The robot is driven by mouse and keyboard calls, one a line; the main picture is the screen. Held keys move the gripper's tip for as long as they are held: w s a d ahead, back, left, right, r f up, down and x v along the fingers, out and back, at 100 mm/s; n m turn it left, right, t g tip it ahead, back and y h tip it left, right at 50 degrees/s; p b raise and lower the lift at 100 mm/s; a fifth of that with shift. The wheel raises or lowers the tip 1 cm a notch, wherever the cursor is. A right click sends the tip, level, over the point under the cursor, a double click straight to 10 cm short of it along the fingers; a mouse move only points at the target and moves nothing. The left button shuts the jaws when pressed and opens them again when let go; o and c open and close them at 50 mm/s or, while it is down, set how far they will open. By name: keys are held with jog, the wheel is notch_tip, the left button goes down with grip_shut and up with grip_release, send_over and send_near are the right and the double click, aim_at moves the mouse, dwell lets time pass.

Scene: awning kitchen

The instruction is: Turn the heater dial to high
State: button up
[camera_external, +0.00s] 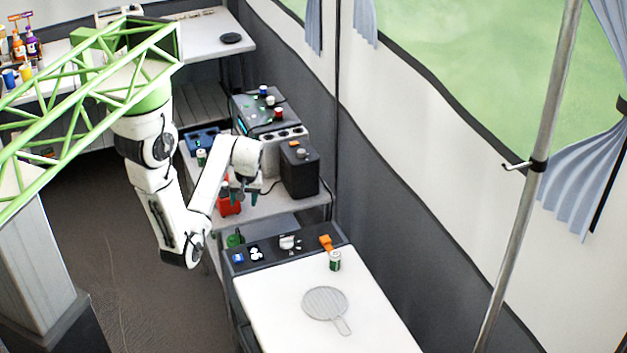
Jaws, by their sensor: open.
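My arm hangs down from the green truss, and its forearm bends up to my gripper (239,188), which is small and dark in the view. The gripper is open and points down over the shelf, close above a red box (229,205). I see nothing held in it. A heater dial cannot be made out for certain. A black box (300,174) with a small orange part on top stands to the right of the gripper. A grey device (268,120) with red and blue knobs on top stands behind it. Which of these is the heater I cannot tell.
A blue crate (203,138) sits left of the grey device. A metal pole (537,160) stands at right.

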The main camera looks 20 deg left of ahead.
jog(key=w+d+r+n+p, duration=0.15)
jog(key=w+r+n, duration=0.25)
jog(key=w+r, duration=0.65)
notch_tip(320, 180, up, 9)
jog(key=n+g+h+p, duration=0.1)
jog(key=n+h, duration=0.2)
jog(key=n, duration=0.1)
send_over(302, 151)
notch_tip(302, 151, down, 11)
jog(key=shift+a+r, duration=0.1)
grip_shut()
